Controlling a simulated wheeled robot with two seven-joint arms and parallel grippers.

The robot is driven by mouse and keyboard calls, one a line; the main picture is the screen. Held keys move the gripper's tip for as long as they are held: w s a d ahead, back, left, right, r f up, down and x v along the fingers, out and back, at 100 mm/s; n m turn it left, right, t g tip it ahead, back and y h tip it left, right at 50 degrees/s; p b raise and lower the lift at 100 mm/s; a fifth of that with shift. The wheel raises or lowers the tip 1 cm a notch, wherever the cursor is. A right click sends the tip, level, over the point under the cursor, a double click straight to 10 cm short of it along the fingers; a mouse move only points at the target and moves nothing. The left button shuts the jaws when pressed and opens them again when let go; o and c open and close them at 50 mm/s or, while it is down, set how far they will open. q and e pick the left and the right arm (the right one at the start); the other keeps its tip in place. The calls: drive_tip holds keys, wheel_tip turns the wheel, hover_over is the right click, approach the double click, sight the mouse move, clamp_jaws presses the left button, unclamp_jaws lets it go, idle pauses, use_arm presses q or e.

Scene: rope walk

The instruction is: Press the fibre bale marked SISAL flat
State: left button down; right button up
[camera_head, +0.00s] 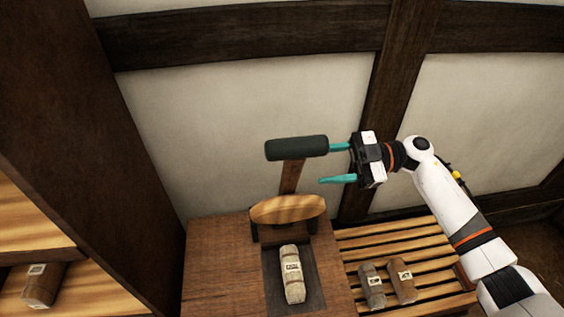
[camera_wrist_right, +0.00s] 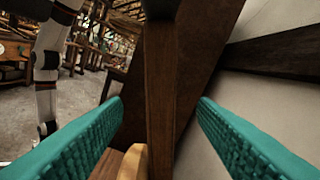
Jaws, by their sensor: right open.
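A pale fibre bale (camera_head: 292,274) lies on the dark bed of a wooden press, its small label too blurred to read for sure. Above its far end is the press's round wooden plate (camera_head: 288,209). A wooden lever (camera_head: 292,177) rises behind the plate to a dark grip bar (camera_head: 296,148). My right gripper (camera_head: 327,163) is open and empty, just right of the lever, its upper finger by the bar's right end. In the right wrist view the lever (camera_wrist_right: 160,90) stands between the two teal fingers, apart from both. My left gripper is not in view.
A slatted rack (camera_head: 430,250) right of the press holds a grey bale (camera_head: 372,286) and a brown bale (camera_head: 401,280). Another brown bale (camera_head: 43,283) lies on a shelf at the left. A pale wall with dark beams (camera_head: 386,100) stands close behind the press.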

sight(284, 170)
drive_tip(key=a, duration=0.2)
drive_tip(key=s+a+p, duration=0.1)
drive_tip(key=a, duration=0.2)
drive_tip(key=a+p, duration=0.1)
drive_tip(key=a, duration=0.2)
drive_tip(key=shift+s+r, duration=0.2)
drive_tip(key=shift+s, duration=0.1)
drive_tip(key=shift+s+a+f+p, duration=0.15)
drive_tip(key=shift+a+p, duration=0.25)
drive_tip(key=shift+a, duration=0.3)
drive_tip(key=shift+c, duration=0.4)
clamp_jaws()
drive_tip(key=shift+f, duration=0.1)
